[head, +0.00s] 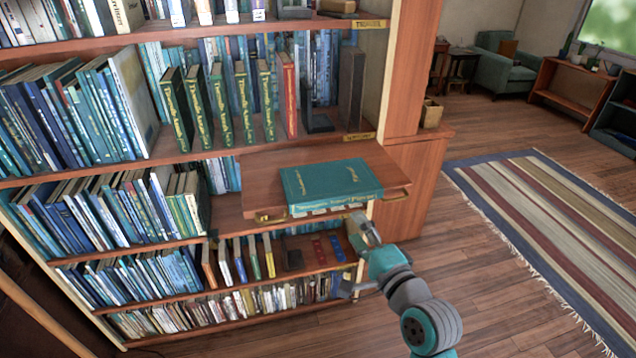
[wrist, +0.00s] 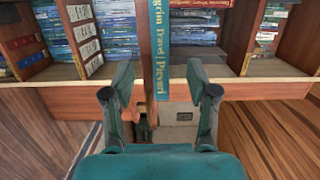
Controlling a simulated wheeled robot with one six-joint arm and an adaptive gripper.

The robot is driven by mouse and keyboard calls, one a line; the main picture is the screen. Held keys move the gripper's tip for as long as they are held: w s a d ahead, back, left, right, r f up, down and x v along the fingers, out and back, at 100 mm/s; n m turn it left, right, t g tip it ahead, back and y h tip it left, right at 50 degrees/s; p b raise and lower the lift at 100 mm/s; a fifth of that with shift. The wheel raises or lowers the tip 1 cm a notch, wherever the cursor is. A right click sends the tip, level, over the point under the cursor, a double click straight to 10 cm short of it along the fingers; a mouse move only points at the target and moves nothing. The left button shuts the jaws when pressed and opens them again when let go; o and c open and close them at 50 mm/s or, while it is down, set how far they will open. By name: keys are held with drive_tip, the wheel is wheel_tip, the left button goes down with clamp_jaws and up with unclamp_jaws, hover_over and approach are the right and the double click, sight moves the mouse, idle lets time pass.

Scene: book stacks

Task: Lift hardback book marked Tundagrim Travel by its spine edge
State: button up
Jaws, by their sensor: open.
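The teal hardback book (head: 330,182) lies flat on a pulled-out wooden shelf board (head: 262,185), its lettered spine along the front edge. In the wrist view its spine (wrist: 170,45) runs upright in the picture and reads "…grim Travel | Pigvari"; the start of the title is out of frame. My gripper (head: 352,256) is open and empty, in front of the board near its right end. In the wrist view the spine lies beyond and between the two fingertips (wrist: 158,80), apart from both, with the board's edge just left of it.
Dark green books (head: 222,105), a red book (head: 287,95) and a black bookend (head: 316,120) stand on the shelf above. Floor is open by the striped rug (head: 540,225).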

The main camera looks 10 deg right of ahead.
sight(337, 201)
drive_tip(key=w, duration=0.2)
drive_tip(key=w+a, duration=0.1)
drive_tip(key=w, duration=0.2)
drive_tip(key=shift+r, duration=0.15)
drive_tip(key=shift+w+a+f, duration=0.1)
drive_tip(key=shift+w+a, duration=0.05)
drive_tip(key=shift+w, duration=0.85)
drive_tip(key=shift+w+a+f, duration=0.1)
drive_tip(key=shift+w+a, duration=0.05)
drive_tip(key=shift+w, duration=0.8)
drive_tip(key=shift+w+a+f, duration=0.1)
drive_tip(key=shift+w+a, duration=0.05)
drive_tip(key=shift+w, duration=0.85)
clamp_jaws()
drive_tip(key=shift+r, duration=0.15)
